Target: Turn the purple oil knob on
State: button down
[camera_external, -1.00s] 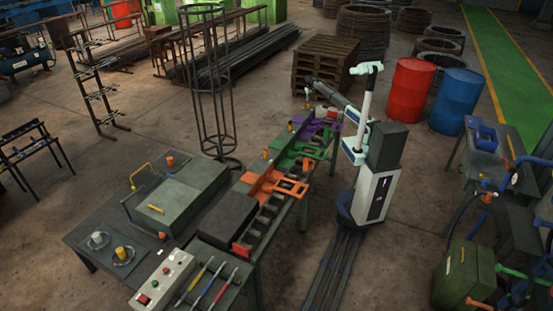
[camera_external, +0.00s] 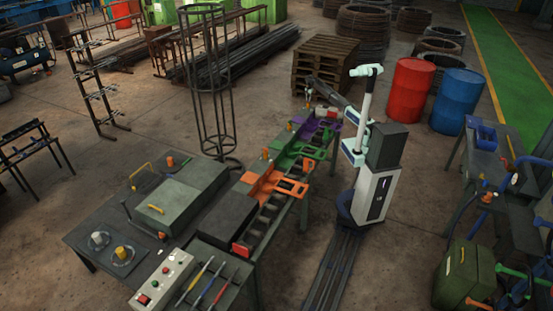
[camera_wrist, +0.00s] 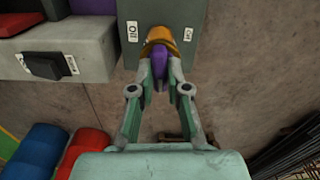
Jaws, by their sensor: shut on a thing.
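In the wrist view, the knob (camera_wrist: 157,65) shows a purple part with an orange part above it. It is mounted on a dark grey box (camera_wrist: 187,14). My gripper (camera_wrist: 160,66) is shut on the knob, with a finger on each side of the purple part. In the external view, my gripper (camera_external: 308,101) is at the far end of the long bench, near the purple fixture (camera_external: 327,122). The knob is too small to make out there.
A light grey box with a black switch (camera_wrist: 45,66) stands left of the knob's box in the wrist view. Green (camera_external: 314,151) and orange (camera_external: 292,187) fixtures line the bench. A wooden pallet stack (camera_external: 325,62) stands behind; red (camera_external: 411,88) and blue (camera_external: 456,100) drums stand right.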

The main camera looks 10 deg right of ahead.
jog(key=shift+m, duration=0.6)
jog(key=c, duration=1.1)
grip_release()
jog(key=shift+c, duration=0.2)
notch_tip(320, 180, up, 12)
